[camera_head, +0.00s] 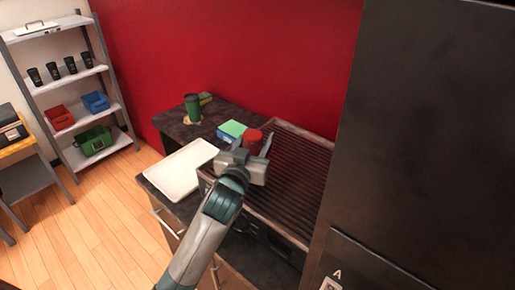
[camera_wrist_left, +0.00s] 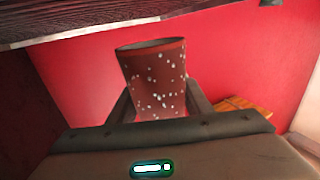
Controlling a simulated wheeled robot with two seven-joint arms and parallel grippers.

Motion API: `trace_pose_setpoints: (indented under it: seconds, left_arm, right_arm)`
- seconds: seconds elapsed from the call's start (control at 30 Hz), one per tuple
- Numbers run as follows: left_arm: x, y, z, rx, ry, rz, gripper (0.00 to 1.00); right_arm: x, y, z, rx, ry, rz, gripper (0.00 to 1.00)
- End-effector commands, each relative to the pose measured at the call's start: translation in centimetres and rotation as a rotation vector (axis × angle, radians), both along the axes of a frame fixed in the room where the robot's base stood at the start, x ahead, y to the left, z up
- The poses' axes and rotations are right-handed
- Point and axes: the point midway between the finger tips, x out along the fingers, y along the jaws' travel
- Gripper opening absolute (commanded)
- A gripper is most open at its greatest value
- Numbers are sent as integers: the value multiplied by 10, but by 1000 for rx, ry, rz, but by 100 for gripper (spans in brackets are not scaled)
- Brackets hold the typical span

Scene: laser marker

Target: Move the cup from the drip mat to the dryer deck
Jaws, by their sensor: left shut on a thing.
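My left gripper (camera_head: 253,150) is shut on a red cup (camera_head: 253,141). In the left wrist view the red cup (camera_wrist_left: 157,80), speckled with white spots, stands between the fingers, its lower part hidden by the gripper. In the head view the cup is near the left edge of a dark ribbed deck (camera_head: 303,168), which looks like the dryer deck; I cannot tell whether it touches. A pale flat tray-like mat (camera_head: 181,169), probably the drip mat, lies empty on the counter left of the gripper. My right gripper is not in view.
A green-and-blue block (camera_head: 232,130) sits just behind the cup. A dark green cup (camera_head: 192,108) stands on the back counter. A tall dark cabinet (camera_head: 430,130) bounds the right. The ribbed deck's visible surface is clear. A shelf (camera_head: 76,75) stands far left.

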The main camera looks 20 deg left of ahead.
Motion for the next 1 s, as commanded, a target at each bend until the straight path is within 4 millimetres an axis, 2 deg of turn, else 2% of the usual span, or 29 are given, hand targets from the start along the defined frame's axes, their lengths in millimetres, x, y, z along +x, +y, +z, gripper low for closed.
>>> trace_pose_setpoints:
  seconds: [0.27, 0.6, 1.0]
  left_arm:
    - [0, 0, -3, 0, 1, 0, 15]
    - [0, 0, -38, 0, 2, 0, 15]
    - [0, 0, -42, 0, 0, 0, 15]
  right_arm:
    - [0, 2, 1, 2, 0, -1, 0]
    - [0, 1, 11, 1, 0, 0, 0]
    - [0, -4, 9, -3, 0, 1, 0]
